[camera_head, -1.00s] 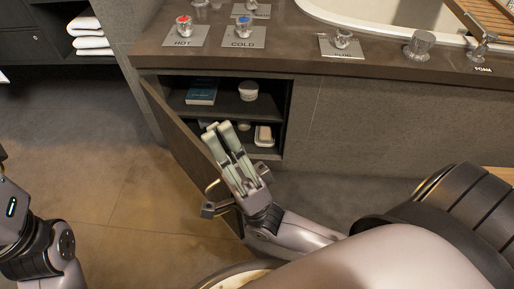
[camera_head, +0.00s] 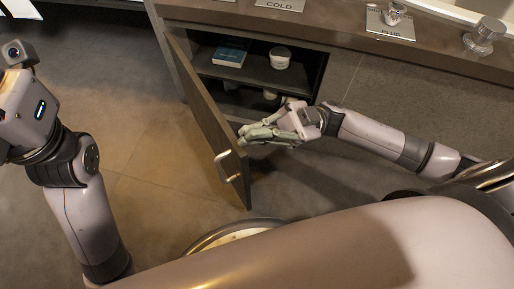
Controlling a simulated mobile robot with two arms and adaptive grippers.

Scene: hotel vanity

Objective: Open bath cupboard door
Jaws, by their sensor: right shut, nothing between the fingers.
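The bath cupboard door (camera_head: 207,115) stands well open, swung out to the left on its left-hand hinge side. Its metal handle (camera_head: 227,167) is on the outer face near the free edge. The cupboard's inside shelf (camera_head: 255,76) shows. My right gripper (camera_head: 243,135) is shut and empty, with its fingertips at the inner side of the door near its free edge; whether they touch it I cannot tell. My left arm (camera_head: 75,190) is at the left; its gripper fingers are not visible.
A blue book (camera_head: 229,56) and a white tub (camera_head: 280,58) stand on the upper shelf. The floor (camera_head: 120,120) left of the door is clear.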

